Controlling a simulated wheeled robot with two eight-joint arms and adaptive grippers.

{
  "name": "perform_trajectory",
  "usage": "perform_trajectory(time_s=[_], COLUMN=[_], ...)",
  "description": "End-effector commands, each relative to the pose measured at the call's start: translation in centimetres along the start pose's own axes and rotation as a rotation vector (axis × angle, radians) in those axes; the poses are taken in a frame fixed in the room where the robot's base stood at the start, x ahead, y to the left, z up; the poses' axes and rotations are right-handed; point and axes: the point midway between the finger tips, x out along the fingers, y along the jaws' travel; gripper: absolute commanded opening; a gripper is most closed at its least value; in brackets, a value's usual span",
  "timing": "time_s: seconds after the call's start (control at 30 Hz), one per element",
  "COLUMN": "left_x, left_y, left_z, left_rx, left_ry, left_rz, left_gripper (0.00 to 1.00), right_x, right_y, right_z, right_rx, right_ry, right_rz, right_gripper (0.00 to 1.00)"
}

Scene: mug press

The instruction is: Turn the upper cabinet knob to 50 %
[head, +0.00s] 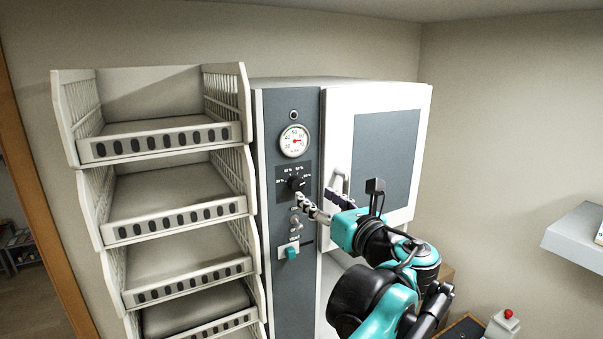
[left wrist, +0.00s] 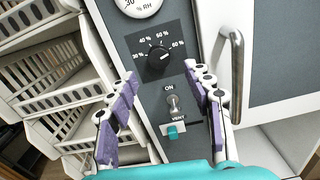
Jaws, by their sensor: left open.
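The upper cabinet knob (head: 297,184) is a black dial on the grey cabinet panel, with 30 %, 40 %, 50 % and 60 % printed around it. In the left wrist view the knob (left wrist: 157,58) sits just beyond the fingertips, and its pale mark appears to point right, near 60 %. My left gripper (head: 316,196) is open in front of the panel, slightly below and right of the knob. In the left wrist view its purple-padded fingers (left wrist: 161,75) are spread with nothing between them. They look apart from the knob. My right gripper is not in view.
A round % RH gauge (head: 294,141) is above the knob. Below it are an ON toggle switch (left wrist: 173,104) and a teal VENT switch (left wrist: 173,131). The cabinet door handle (left wrist: 233,75) stands out right of the fingers. White stacked bins (head: 165,225) stand left.

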Motion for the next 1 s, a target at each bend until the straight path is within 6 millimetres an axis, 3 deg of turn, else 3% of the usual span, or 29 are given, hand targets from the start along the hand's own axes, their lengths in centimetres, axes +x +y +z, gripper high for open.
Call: perform_trajectory(time_s=[0.4,0.77,0.8,1.0], left_x=[6.3,7.2,7.2,7.2], left_y=[0.2,0.1,0.1,0.1], left_z=[-0.1,-0.2,-0.2,-0.2], left_rx=[-0.003,-0.004,-0.004,-0.005], left_ry=[0.002,0.003,0.003,0.003], left_rz=[0.003,0.000,0.000,0.000], left_gripper=[0.51,0.51,0.49,0.01], right_x=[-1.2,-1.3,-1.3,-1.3], right_y=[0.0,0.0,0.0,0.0], right_z=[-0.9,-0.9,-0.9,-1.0], right_rx=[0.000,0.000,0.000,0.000], right_ry=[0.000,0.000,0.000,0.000], right_rz=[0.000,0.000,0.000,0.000], right_gripper=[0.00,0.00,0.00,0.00])
